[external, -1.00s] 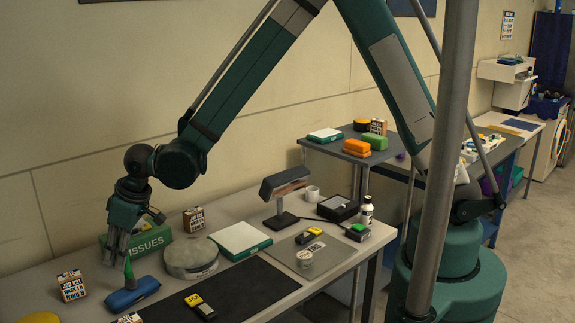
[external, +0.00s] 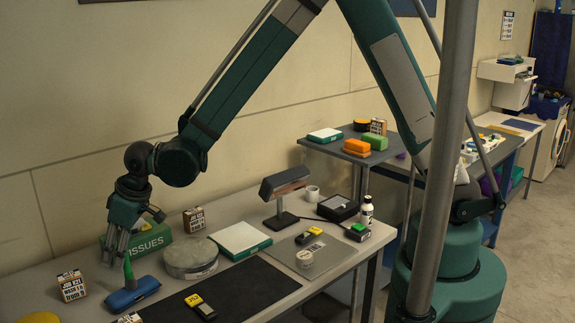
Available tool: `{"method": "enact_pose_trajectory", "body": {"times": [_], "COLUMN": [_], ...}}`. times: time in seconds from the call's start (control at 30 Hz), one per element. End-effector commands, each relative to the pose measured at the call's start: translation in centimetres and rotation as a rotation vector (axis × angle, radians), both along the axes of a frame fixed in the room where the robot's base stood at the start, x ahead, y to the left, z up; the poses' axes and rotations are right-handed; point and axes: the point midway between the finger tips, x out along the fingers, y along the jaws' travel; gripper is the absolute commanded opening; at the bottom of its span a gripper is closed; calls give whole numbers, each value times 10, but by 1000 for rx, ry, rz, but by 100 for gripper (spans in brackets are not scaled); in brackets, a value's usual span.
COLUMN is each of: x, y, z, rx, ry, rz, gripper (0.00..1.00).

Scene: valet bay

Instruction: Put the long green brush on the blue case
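The blue case (external: 132,294) lies on the bench at the lower left. A narrow green piece, which looks like the long green brush (external: 128,269), shows upright just above the case and meets its top edge in this view. Whether it rests on the case or is held up, I cannot tell. My gripper (external: 116,256) points down just above and left of the green piece, in front of the green tissue box. Its grey fingers show, but whether they are apart or closed on the green piece is too small to tell.
The tissue box (external: 150,240) stands behind my gripper. A round grey tin (external: 190,258), a white-topped case (external: 240,240) and small printed boxes (external: 72,285) surround it. A dark mat (external: 245,290) with a yellow-black item (external: 200,306) lies to the right. A lamp (external: 285,185) stands further back.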

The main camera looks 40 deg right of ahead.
Motion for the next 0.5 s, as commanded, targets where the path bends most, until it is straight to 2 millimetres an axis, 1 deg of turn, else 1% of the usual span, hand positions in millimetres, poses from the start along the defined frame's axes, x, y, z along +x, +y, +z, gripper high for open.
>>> {"method": "enact_pose_trajectory", "body": {"times": [0.27, 0.5], "x": [-7, -13], "y": [-7, -14], "z": [21, 44], "rx": [0, 0], "ry": [0, 0], "rz": [0, 0], "gripper": [26, 26]}}
